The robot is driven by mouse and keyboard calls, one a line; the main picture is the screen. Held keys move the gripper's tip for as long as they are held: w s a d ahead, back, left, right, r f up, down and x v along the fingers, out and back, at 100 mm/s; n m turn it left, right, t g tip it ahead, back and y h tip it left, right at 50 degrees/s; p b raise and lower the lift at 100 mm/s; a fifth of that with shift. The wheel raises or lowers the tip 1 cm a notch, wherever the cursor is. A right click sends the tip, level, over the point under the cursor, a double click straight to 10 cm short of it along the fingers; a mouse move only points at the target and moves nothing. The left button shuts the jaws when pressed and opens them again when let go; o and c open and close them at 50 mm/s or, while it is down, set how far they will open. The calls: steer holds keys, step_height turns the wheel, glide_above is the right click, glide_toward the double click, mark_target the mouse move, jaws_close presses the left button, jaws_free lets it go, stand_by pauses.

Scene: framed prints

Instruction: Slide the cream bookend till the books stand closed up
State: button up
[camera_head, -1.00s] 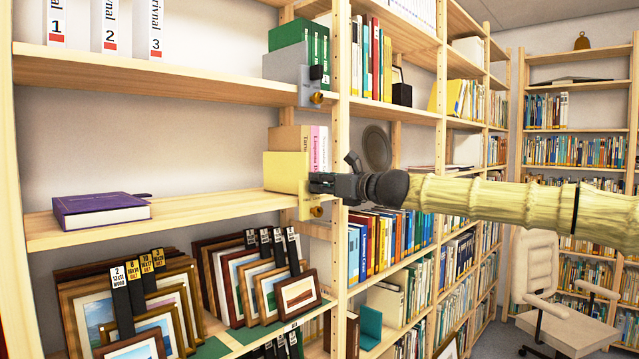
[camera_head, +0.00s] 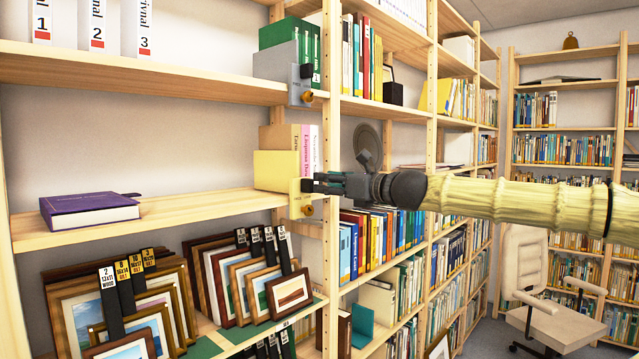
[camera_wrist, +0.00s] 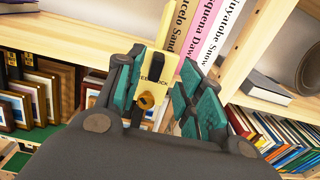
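The cream bookend (camera_head: 272,171) stands on the middle shelf, its block left of the books. Its front plate with a brass knob (camera_head: 308,209) hangs over the shelf edge. Tan, pink (camera_head: 306,145) and white (camera_head: 315,148) books stand upright beside it. The pink (camera_wrist: 207,36) and white (camera_wrist: 233,35) spines also show in the wrist view. My gripper (camera_head: 309,184) is at the plate, pointing left. In the wrist view its teal-padded fingers (camera_wrist: 157,94) are apart, with the labelled plate (camera_wrist: 158,60) and knob between them. Whether a pad touches the plate is unclear.
A purple book (camera_head: 90,210) lies flat at left on the same shelf (camera_head: 190,205), with bare shelf between. A grey bookend (camera_head: 300,85) and green books stand above. Framed prints (camera_head: 288,292) fill the shelf below. A wooden upright (camera_head: 331,150) stands just right of the books.

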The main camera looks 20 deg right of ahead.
steer(key=v, duration=0.6)
steer(key=shift+d, duration=0.1)
stand_by(0.6)
